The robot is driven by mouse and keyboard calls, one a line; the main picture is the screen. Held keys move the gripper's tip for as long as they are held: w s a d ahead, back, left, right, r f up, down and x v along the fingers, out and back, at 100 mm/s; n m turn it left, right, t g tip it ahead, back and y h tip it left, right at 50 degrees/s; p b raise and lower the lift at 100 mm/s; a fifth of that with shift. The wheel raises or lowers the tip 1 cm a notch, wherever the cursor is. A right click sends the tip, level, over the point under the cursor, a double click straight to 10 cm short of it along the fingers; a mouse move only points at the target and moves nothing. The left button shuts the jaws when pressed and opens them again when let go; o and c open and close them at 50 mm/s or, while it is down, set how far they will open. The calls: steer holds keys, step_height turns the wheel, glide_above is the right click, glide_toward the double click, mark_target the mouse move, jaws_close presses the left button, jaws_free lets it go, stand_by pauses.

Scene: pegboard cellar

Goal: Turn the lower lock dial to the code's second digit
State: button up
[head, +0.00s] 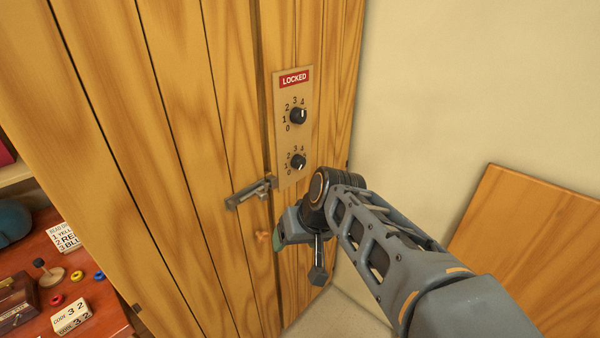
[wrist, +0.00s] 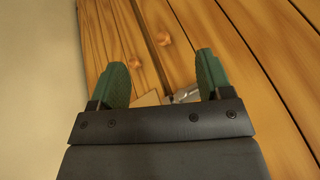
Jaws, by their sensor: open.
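The lower lock dial (head: 298,161), a black knob ringed by digits from 0 to 4, sits on a tan lock plate (head: 287,143) on the wooden door. The upper dial (head: 298,115) is above it, under a red sign (head: 294,79) reading LOCKED. Their pointer settings are too small to tell. A card (head: 72,315) on the desk reads CODE 3 2. My gripper (head: 279,237) is below the lock plate, apart from the lower dial. In the wrist view my gripper (wrist: 162,77) is open and empty, its green fingers spread before the door; neither dial shows there.
A grey metal latch (head: 250,192) is just left of the plate's lower end. A wooden knob (head: 263,236) is below it. The desk (head: 110,318) at left holds small coloured rings and a sign. A wooden panel (head: 530,250) leans at the right wall.

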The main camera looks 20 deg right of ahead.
steer(key=w+d+f+m+t+y+b, duration=0.1)
steer(key=w+d+f+t+y+b, duration=0.2)
steer(key=w+b, duration=0.35)
steer(key=t+y+b, duration=0.4)
steer(key=t+b, duration=0.4)
steer(key=b, duration=0.2)
glide_toward(302, 164)
steer(key=p+x, duration=0.2)
steer(key=x, duration=0.6)
steer(key=shift+w, duration=0.1)
steer(key=shift+w+a, duration=0.4)
steer(key=shift+w, duration=0.15)
steer(key=shift+c, duration=0.5)
steer(key=c, duration=0.8)
